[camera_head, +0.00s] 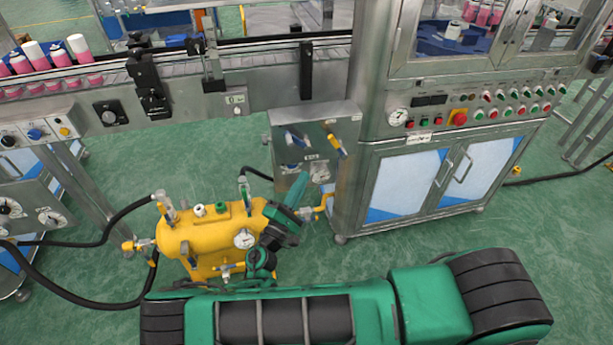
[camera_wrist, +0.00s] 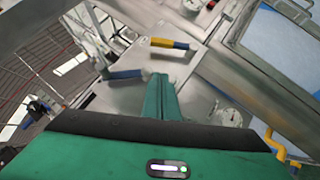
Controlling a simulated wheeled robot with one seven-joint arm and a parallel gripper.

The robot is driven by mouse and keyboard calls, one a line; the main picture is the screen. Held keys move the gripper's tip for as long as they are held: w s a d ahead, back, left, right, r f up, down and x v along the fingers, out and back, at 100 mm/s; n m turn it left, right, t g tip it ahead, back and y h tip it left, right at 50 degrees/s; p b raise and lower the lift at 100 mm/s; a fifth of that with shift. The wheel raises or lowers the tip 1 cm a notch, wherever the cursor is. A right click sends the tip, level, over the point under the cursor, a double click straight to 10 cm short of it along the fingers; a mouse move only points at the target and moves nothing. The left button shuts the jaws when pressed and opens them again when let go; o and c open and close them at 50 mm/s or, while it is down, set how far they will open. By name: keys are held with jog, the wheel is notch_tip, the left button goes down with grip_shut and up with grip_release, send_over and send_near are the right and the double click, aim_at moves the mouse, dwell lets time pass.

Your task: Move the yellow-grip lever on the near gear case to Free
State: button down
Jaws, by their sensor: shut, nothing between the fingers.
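The near gear case (camera_head: 315,117) is a grey metal box on the side of the machine. Its yellow-grip lever (camera_head: 335,144) slants on the right of the case face. In the wrist view the yellow grip (camera_wrist: 165,42) lies nearly level, with a blue part at its right end. A blue-grip lever (camera_wrist: 125,74) lies left of it. My gripper (camera_wrist: 158,78) is shut and empty, its green fingers pointing at the case face, below the yellow grip and apart from it in the picture. In the head view my gripper (camera_head: 303,176) covers the lower part of the case. The position labels are too small to read.
A yellow tank (camera_head: 185,236) with a gauge and black hoses stands left of my arm. The control cabinet (camera_head: 375,150) stands to the right. Open green floor lies below it.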

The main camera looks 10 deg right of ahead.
aim_at(337, 145)
jog(key=shift+w+d+r, duration=0.8)
jog(key=shift+w+d, duration=0.15)
jog(key=shift+d, duration=0.45)
jog(key=shift+w+d+r, duration=0.8)
jog(key=shift+w+d, duration=0.1)
jog(key=shift+d, duration=0.5)
jog(key=shift+w+d+r, duration=0.8)
jog(key=shift+w+d, duration=0.15)
jog(key=shift+d, duration=0.45)
jog(key=shift+r, duration=0.15)
